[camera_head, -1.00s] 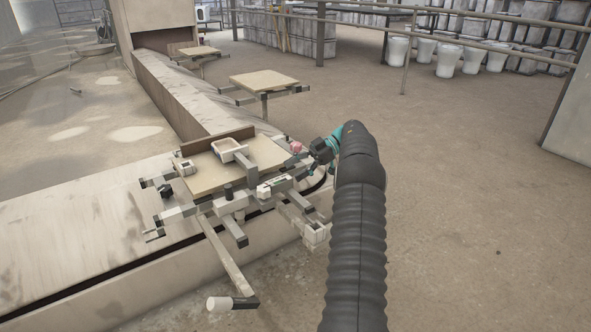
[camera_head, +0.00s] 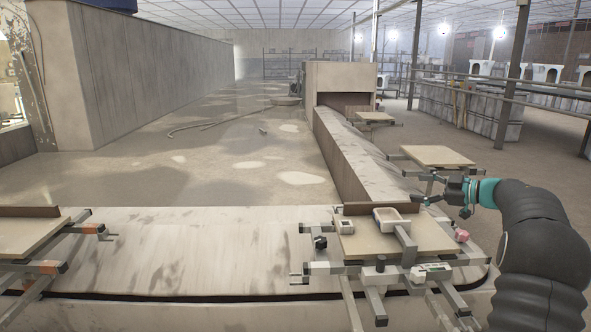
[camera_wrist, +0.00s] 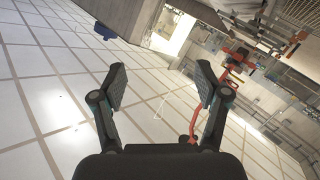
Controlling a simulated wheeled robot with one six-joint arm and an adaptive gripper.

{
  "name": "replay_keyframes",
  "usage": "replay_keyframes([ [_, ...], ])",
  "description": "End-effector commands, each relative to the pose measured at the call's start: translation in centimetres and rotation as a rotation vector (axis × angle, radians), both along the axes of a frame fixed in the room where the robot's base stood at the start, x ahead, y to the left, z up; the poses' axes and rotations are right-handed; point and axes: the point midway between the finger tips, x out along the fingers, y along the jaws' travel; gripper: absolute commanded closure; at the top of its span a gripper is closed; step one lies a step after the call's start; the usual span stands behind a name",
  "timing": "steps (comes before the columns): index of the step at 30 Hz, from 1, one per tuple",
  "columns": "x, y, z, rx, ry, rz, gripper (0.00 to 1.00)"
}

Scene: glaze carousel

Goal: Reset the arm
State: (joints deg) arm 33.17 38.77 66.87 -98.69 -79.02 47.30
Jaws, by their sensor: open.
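My gripper (camera_head: 440,203) is at the right in the head view, at the end of my dark ribbed arm. Its fingers stand apart with nothing between them. In that view it shows above and behind the right end of the near carousel platform (camera_head: 432,236); the exact gap cannot be told. In the wrist view the two open fingers (camera_wrist: 162,75) frame empty space.
The near platform holds a white square basin (camera_head: 391,218) and has a pink knob (camera_head: 461,235) at its right. Another platform (camera_head: 440,156) stands behind my gripper, and one (camera_head: 25,236) is at far left. A long low conveyor housing (camera_head: 350,150) runs back. Open floor (camera_head: 240,150) lies left of it.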

Motion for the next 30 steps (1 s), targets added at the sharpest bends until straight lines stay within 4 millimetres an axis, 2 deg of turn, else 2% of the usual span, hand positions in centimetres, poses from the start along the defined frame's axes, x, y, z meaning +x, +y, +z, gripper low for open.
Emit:
replay_keyframes([
  [1,0.5,1.3,2.6,0.002,-0.050,-0.057,0.26],
  [6,1.2,3.7,9.5,0.026,-0.174,-0.278,0.26],
  [11,-0.1,5.1,14.3,0.056,-0.230,-0.490,0.26],
  [15,-2.7,5.9,16.8,0.083,-0.227,-0.672,0.26],
  [19,-6.1,6.4,17.4,0.108,-0.178,-0.830,0.26],
  [23,-10.5,7.0,16.5,0.128,-0.087,-0.970,0.26],
  [26,-14.3,7.7,14.7,0.136,0.009,-1.059,0.26],
  [30,-20.4,9.2,11.0,0.139,0.180,-1.154,0.26],
])
